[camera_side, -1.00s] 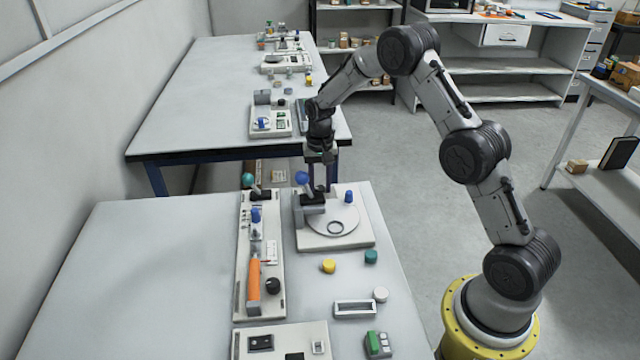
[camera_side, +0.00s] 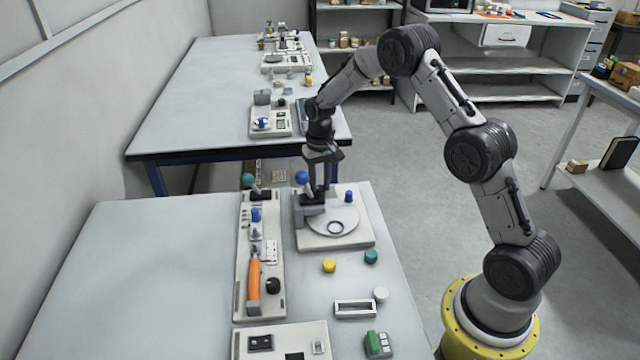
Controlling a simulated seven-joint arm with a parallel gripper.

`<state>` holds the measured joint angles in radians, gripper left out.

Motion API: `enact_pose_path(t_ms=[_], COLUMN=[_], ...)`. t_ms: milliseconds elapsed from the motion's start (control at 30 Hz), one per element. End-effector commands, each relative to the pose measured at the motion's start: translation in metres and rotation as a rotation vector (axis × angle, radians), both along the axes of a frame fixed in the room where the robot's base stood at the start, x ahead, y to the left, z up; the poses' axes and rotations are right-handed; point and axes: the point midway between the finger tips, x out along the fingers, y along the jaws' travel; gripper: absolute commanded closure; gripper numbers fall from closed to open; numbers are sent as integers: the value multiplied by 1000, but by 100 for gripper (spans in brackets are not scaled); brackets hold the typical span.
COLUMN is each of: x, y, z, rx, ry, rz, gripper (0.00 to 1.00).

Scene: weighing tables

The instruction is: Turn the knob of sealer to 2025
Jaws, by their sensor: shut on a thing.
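A white device (camera_side: 318,243) with a grey round plate (camera_side: 342,222) stands at the back right of the near table. A grey and black block (camera_side: 309,209) on its left side carries a blue ball (camera_side: 302,177). I cannot tell from any label whether this is the sealer, and no number can be read. My gripper (camera_side: 319,192) points straight down over the back of this block, just right of the blue ball. Its fingers are shut on a small dark knob-like part there, mostly hidden by the fingers and block. A blue knob (camera_side: 348,196) stands apart at the right.
A long panel (camera_side: 241,290) with an orange handle (camera_side: 254,278), a teal ball (camera_side: 248,179) and a black knob (camera_side: 273,286) lies to the left. Yellow (camera_side: 328,265) and teal (camera_side: 371,256) caps lie in front. The table's left side is clear.

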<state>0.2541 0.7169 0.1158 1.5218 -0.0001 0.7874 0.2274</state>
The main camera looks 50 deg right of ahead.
Motion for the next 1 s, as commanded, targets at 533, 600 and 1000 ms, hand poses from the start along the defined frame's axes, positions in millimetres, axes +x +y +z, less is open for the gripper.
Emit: enact_pose_path(t_ms=[533, 600, 1000], x=[0, 0, 0], y=[0, 0, 0], z=[1, 1, 1], rx=[0, 0, 0], ry=[0, 0, 0], rz=[401, 431, 499], gripper=[100, 100, 100])
